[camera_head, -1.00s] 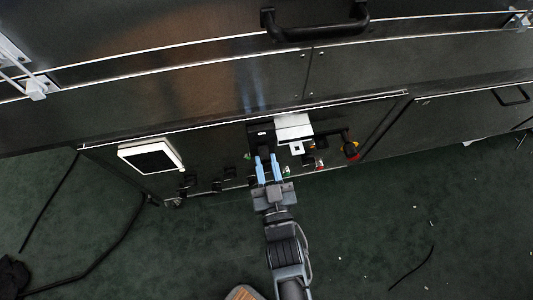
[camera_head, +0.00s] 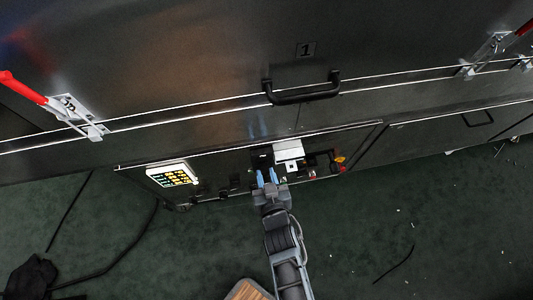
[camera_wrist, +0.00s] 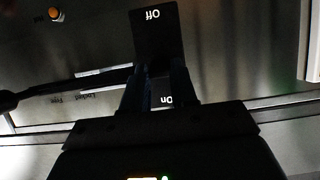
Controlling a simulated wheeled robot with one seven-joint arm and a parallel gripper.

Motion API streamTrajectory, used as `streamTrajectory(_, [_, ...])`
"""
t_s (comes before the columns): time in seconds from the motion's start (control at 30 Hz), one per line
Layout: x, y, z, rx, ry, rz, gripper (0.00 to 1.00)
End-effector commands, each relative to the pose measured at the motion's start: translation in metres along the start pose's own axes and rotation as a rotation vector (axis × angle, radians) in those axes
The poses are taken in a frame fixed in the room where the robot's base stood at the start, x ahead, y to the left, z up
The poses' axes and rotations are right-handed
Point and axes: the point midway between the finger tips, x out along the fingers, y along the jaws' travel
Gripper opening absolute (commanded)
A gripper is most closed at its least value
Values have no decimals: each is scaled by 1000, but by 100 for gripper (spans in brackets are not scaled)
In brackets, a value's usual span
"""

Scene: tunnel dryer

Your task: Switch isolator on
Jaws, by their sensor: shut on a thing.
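The isolator (camera_head: 262,157) is a dark switch on the machine's low front panel. In the wrist view its black plate (camera_wrist: 158,35) carries the labels "Off" and "On", both upside down. My gripper (camera_head: 267,177) is shut on the isolator's handle, its blue fingertips against the panel. The wrist view shows both fingers (camera_wrist: 157,88) over the plate, between the two labels, nearer "On". The handle itself is mostly hidden by the fingers. The display (camera_head: 172,175) at the panel's left is lit with yellow and green text.
A white box (camera_head: 288,151) sits just right of the isolator. A red and yellow knob (camera_head: 340,160) is farther right. A black door handle (camera_head: 302,95) projects above. In the wrist view a black lever (camera_wrist: 60,86) lies left of the fingers. Green floor in front is mostly clear.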

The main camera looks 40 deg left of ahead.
Motion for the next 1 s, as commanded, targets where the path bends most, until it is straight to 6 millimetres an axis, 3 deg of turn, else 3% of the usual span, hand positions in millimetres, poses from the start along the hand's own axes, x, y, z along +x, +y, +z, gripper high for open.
streamTrajectory(1.0, [-1,0,-12,-1,-162,0,0])
